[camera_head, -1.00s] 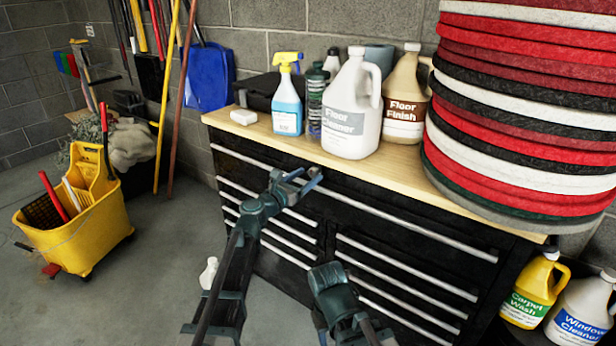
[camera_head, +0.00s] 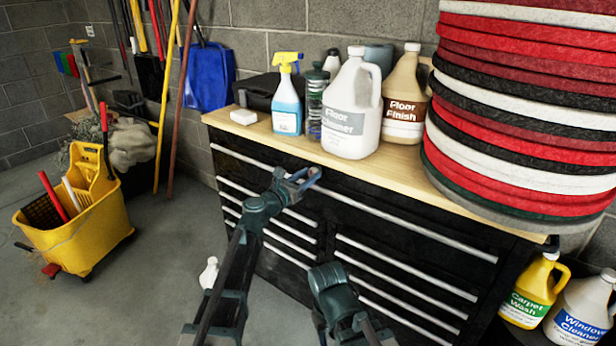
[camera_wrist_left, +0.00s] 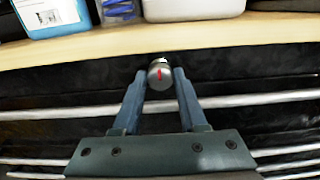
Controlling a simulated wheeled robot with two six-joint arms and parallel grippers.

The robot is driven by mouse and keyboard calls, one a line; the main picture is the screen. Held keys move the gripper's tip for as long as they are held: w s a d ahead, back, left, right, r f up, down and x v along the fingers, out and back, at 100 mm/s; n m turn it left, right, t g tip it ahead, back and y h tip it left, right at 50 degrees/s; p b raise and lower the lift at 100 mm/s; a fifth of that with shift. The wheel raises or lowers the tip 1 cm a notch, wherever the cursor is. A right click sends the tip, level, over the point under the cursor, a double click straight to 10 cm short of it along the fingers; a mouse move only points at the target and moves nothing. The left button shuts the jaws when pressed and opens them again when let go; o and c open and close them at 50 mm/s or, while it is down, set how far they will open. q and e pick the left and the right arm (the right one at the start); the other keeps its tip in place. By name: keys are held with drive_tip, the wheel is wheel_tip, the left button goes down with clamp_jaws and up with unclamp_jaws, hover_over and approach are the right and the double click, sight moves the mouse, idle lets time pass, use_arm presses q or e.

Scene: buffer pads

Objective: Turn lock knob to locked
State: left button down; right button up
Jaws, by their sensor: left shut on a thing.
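The lock knob (camera_wrist_left: 160,75) is a small round metal knob with a red mark on its face, on the dark cabinet front just below the wooden top. It shows in the left wrist view; in the head view my gripper hides it. The red mark stands nearly upright, tilted slightly. My left gripper (camera_wrist_left: 160,84) has one finger on each side of the knob and is shut on it. In the head view the left gripper (camera_head: 305,177) is against the upper cabinet front. My right arm shows at the bottom middle of the head view, but its fingers cannot be made out.
The black drawer cabinet (camera_head: 270,165) has long silver handles. Its wooden top (camera_head: 262,133) holds a spray bottle (camera_head: 287,105), a floor cleaner jug (camera_head: 350,110), a floor finish jug (camera_head: 404,105) and stacked pads (camera_head: 520,110). A yellow mop bucket (camera_head: 80,228) stands left on open floor.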

use_arm(q)
drive_tip(key=m, duration=0.4)
drive_tip(key=shift+m, duration=0.4)
drive_tip(key=m, duration=0.4)
drive_tip(key=shift+d, duration=0.1)
drive_tip(key=m, duration=0.5)
drive_tip(key=shift+s+f, duration=0.1)
drive_tip(key=shift+f+m, duration=0.1)
drive_tip(key=shift+m, duration=2)
drive_tip(key=shift+c, duration=2.4)
unclamp_jaws()
